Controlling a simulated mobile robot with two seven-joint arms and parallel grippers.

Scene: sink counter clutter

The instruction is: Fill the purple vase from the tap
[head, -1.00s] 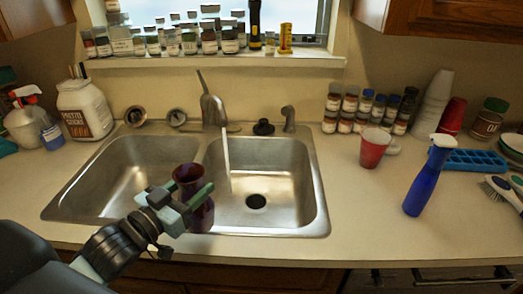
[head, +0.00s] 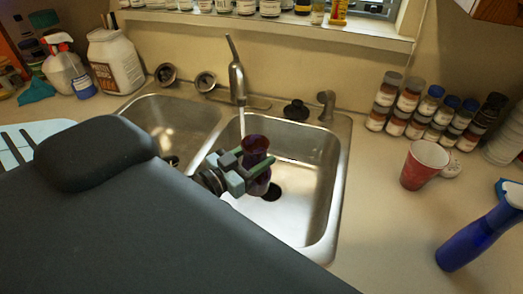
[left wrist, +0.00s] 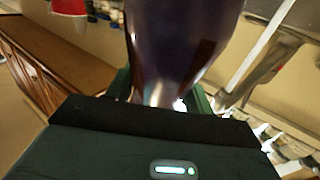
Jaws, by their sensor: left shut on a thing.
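The purple vase (head: 256,150) is held upright over the right sink basin. My left gripper (head: 250,168) is shut on its body, with green fingers on either side. In the left wrist view the dark, glossy vase (left wrist: 180,40) stands between the fingers and fills the top middle; its mouth is out of that view. The grey tap (head: 237,80) runs, and a pale water stream (head: 242,120) drops from its spout to just behind the vase's rim. I cannot tell whether water enters the vase. My right gripper is not in view.
The double sink's right basin (head: 318,185) has a dark drain below the vase. A red cup (head: 424,165), a blue spray bottle (head: 480,235) and several spice jars (head: 415,110) stand on the right counter. A white tub (head: 115,60) stands at left.

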